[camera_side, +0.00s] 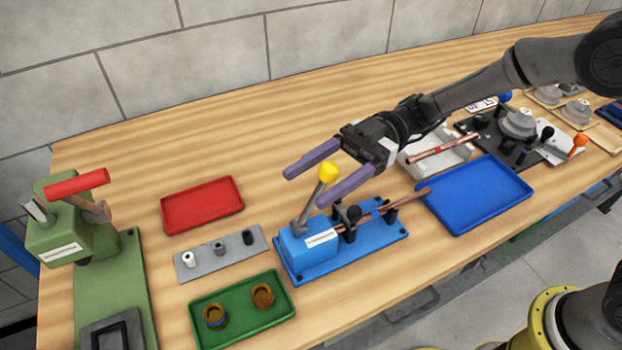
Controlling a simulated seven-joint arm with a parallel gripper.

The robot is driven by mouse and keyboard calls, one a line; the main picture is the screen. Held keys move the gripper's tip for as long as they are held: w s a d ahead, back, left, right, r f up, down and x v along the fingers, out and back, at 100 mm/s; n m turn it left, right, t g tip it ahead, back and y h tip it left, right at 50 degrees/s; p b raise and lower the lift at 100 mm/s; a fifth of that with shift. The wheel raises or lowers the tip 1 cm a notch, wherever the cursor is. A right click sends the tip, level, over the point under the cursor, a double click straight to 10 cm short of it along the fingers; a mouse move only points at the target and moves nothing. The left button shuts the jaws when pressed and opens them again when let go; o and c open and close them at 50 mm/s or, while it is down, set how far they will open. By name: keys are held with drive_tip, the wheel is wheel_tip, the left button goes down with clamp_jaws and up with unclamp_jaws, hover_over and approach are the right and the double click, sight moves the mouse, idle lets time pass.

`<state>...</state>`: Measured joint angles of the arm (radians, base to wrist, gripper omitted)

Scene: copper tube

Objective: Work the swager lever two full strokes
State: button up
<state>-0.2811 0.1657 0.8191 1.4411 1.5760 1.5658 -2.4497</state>
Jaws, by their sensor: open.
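The swager (309,253) is a blue block with a white label on a blue base plate. Its lever (314,205) is a grey rod with a yellow knob (329,172), and it stands up, tilted a little to the right. A copper tube (408,198) lies along the base plate, held by black clamps, and its free end reaches right over the blue tray. My gripper (310,182) is open, with its two purple fingers on either side of the lever near the knob. Whether a finger touches the lever I cannot tell.
A blue tray (478,198) is right of the swager. A grey strip (203,263) with small dies, a green tray (243,330) with two rings and a red tray (203,205) are left. A green press (66,232) stands far left. Wood is clear behind the swager.

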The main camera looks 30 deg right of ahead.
drive_tip(key=shift+s+a, duration=0.15)
drive_tip(key=shift+a, duration=0.4)
clamp_jaws()
idle(1.1)
